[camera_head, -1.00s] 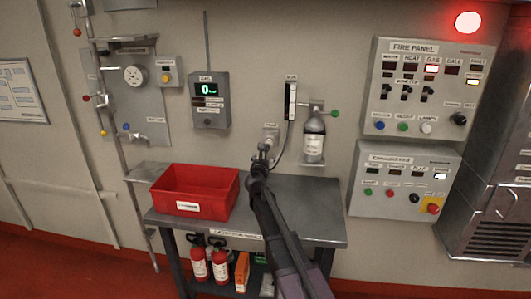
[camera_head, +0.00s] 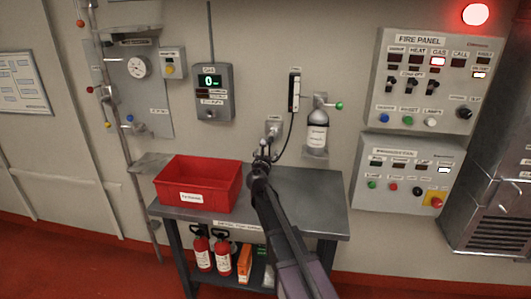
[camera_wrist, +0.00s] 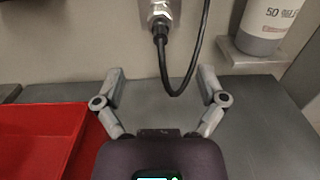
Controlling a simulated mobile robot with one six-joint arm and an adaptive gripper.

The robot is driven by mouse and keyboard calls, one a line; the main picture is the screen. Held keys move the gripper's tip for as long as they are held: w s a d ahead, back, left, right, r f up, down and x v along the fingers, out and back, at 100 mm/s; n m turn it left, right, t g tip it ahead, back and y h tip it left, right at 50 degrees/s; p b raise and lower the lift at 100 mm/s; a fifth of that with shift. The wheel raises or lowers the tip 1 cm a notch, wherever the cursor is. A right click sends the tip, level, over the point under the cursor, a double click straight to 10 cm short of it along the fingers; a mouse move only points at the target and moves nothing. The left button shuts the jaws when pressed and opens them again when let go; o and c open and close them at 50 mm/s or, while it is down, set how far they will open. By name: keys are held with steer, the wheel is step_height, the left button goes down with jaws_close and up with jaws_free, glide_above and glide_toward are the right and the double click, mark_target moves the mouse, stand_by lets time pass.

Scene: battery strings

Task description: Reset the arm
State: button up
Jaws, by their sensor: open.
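My gripper (camera_head: 265,151) reaches over the grey metal bench (camera_head: 312,202) toward the wall. In the wrist view my gripper (camera_wrist: 162,88) shows its two grey fingers spread wide with nothing between them. Beyond the fingers a black cable with a metal connector (camera_wrist: 160,18) plugs into a wall fitting. The fingers are apart from the connector. In the head view the wall fitting (camera_head: 273,129) sits just past the gripper tip, and the cable rises from it to a small wall unit (camera_head: 294,92).
A gas display (camera_head: 213,92) and fire panel (camera_head: 425,78) are on the wall. Red extinguishers (camera_head: 202,252) stand under the bench.

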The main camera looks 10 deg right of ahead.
steer(key=s+d+f+m+g, duration=0.3)
steer(key=s+m, duration=0.2)
steer(key=m, duration=0.1)
steer(key=s+d+f+m+g+h+p, duration=0.1)
steer(key=s+d+f+m+g, duration=0.2)
steer(key=s+m, duration=0.3)
steer(key=s+d+f+m+g+h, duration=0.1)
steer(key=s+d+f+m+g, duration=0.2)
steer(key=s+m, duration=0.3)
steer(key=shift+s+d+f+m+g+p, duration=0.1)
steer(key=shift+d+f+m+g+p, duration=0.1)
steer(key=shift+m, duration=0.3)
steer(key=shift+s+d+f+m+g+p, duration=0.1)
steer(key=shift+d+m, duration=0.1)
steer(key=shift+m, duration=0.3)
steer(key=s+a+f+m+g+y, duration=0.2)
steer(key=s+m, duration=0.2)
steer(key=s, duration=0.2)
steer(key=s+a+f+m+g+y+p, duration=0.1)
steer(key=s+a+f+m+g+y, duration=0.1)
steer(key=s, duration=0.5)
steer(key=s+a+f+m+g+y, duration=0.2)
steer(key=s+a+m+g+y, duration=0.1)
steer(key=s+m, duration=0.3)
steer(key=shift+s+a+g+y, duration=0.15)
steer(key=shift+s+g+y, duration=0.15)
steer(key=shift+s, duration=0.25)
